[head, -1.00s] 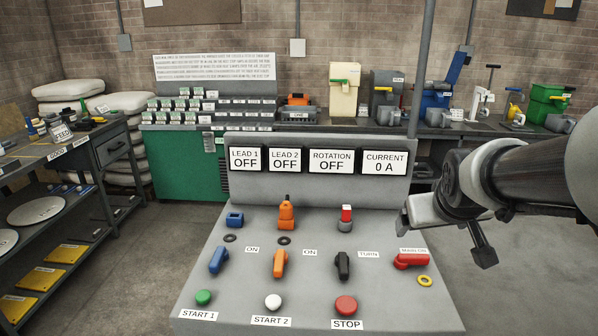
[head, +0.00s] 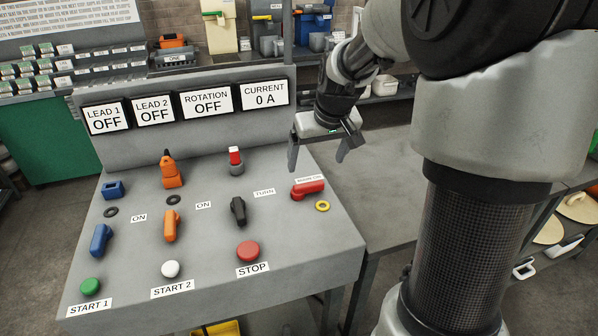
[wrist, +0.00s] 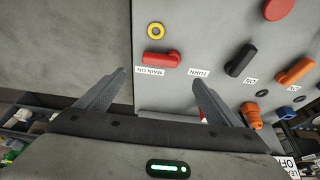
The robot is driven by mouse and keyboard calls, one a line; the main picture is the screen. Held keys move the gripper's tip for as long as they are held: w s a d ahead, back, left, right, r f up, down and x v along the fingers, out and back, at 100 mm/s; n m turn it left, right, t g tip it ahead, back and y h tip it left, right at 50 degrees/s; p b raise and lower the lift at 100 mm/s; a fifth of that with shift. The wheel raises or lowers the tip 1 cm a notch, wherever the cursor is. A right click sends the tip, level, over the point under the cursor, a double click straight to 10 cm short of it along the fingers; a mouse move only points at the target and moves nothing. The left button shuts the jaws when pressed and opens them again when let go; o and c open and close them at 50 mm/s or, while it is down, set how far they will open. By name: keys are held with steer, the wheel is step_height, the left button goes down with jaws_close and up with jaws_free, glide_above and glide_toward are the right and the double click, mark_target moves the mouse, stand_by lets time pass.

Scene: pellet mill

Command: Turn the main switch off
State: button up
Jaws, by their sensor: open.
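The main switch is a red lever handle (head: 308,189) at the right side of the grey sloped console. In the head view it lies roughly sideways, with a "MAIN ON" label (head: 309,180) just behind it and a yellow ring (head: 322,206) in front of it. The red handle also shows in the wrist view (wrist: 161,59), beyond my fingertips and between their lines. My gripper (head: 318,165) is open and empty, above the back right of the console. Its fingers are apart and do not appear to touch the handle.
Left of the handle are a black turn switch (head: 238,210), an orange switch (head: 170,226), a blue switch (head: 101,240) and a red STOP button (head: 248,251). The displays read OFF and 0 A. A grey table (head: 370,185) stands right of the console.

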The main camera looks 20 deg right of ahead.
mark_target(310, 184)
steer(key=b+x, duration=0.1)
steer(key=x, duration=1)
steer(key=shift+w+f, duration=0.2)
steer(key=shift+f, duration=0.05)
steer(key=shift+c, duration=0.5)
steer(key=shift+b, duration=0.3)
steer(key=c, duration=1.2)
steer(key=shift+c, duration=0.2)
